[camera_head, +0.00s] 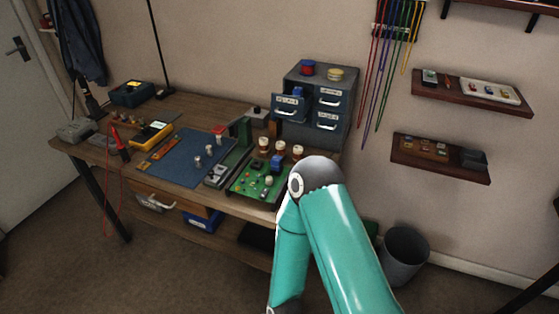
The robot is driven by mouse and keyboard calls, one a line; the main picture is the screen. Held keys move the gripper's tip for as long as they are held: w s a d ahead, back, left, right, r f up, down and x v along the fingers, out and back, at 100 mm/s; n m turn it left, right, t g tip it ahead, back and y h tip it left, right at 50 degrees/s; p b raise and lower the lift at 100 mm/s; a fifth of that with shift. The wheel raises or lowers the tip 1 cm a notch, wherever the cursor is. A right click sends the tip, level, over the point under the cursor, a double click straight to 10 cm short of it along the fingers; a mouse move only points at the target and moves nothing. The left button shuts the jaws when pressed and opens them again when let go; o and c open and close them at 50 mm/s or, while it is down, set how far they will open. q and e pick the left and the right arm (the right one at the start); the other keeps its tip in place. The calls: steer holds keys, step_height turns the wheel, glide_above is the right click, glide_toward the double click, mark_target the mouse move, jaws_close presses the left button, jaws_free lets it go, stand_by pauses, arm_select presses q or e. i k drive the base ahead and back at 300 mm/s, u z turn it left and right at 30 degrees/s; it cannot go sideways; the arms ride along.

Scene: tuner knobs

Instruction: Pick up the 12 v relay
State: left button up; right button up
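No label reading 12 V relay can be made out, so I cannot tell for sure which thing it is. A small blue block (277,162) stands at the far edge of the green circuit board (247,187) on the workbench. Another small blue piece (298,91) shows in the pulled-out upper left drawer (288,107) of the grey cabinet. A teal arm of mine rises from the bottom right and hides the board's right side. Neither gripper is in view.
The workbench (185,100) holds a blue mat (180,160), a yellow multimeter (151,135) and several amber-and-white parts. The grey cabinet (345,85) stands at the back right. Shelves (440,157) hang on the right wall above a bin (404,255).

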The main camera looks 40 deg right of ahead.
mark_target(276, 162)
steer(key=z, duration=0.2)
steer(key=k, duration=1.05)
steer(key=z, duration=0.75)
steer(key=i, duration=0.85)
steer(key=u, duration=0.05)
